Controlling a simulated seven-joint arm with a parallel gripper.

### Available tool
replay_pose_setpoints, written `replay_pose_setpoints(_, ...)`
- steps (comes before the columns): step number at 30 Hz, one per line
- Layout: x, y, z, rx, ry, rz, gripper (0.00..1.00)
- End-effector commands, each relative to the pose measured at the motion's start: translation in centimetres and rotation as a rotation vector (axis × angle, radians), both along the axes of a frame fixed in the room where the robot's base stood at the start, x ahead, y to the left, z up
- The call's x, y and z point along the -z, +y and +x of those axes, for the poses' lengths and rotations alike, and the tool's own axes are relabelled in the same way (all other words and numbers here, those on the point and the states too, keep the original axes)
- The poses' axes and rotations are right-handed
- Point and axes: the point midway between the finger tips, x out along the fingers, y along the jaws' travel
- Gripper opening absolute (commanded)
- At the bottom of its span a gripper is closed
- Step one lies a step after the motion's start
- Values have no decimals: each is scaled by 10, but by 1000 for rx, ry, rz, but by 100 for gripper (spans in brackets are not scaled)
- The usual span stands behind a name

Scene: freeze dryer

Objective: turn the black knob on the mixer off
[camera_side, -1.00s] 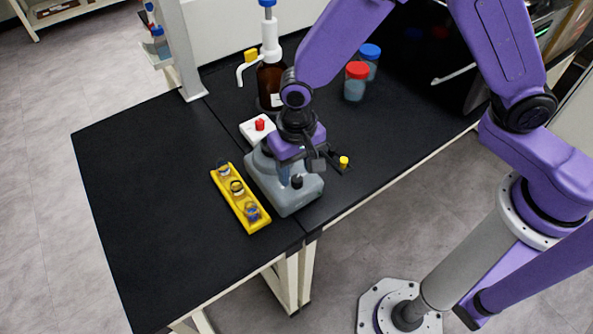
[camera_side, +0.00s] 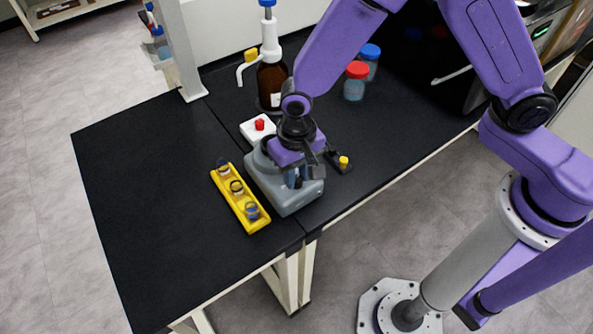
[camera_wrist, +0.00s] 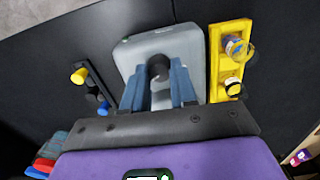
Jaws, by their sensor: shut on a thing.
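The grey mixer (camera_side: 283,200) stands near the front edge of the black bench; its body also shows in the wrist view (camera_wrist: 180,42). Its black knob (camera_wrist: 158,66) is on the top face, between my fingers in the wrist view. My gripper (camera_side: 296,182) points down over the mixer and its blue-grey fingers (camera_wrist: 157,88) are shut on the knob, one on each side. In the side view the fingers and gripper body mostly hide the knob, and its turn angle cannot be read.
A yellow rack (camera_side: 238,199) with several small vials stands close left of the mixer. A white box with a red button (camera_side: 259,125) is behind it. A brown dispenser bottle (camera_side: 270,85) and red- and blue-capped jars (camera_side: 355,82) stand farther back. The bench's left part is clear.

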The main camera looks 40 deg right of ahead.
Motion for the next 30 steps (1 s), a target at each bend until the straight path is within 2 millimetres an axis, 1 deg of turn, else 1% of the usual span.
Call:
replay_pose_setpoints(5,0,0,0,-65,0,0,0)
replay_pose_setpoints(11,0,1,0,-207,0,1,0)
replay_pose_setpoints(30,-1,2,0,-812,-2,1,0)
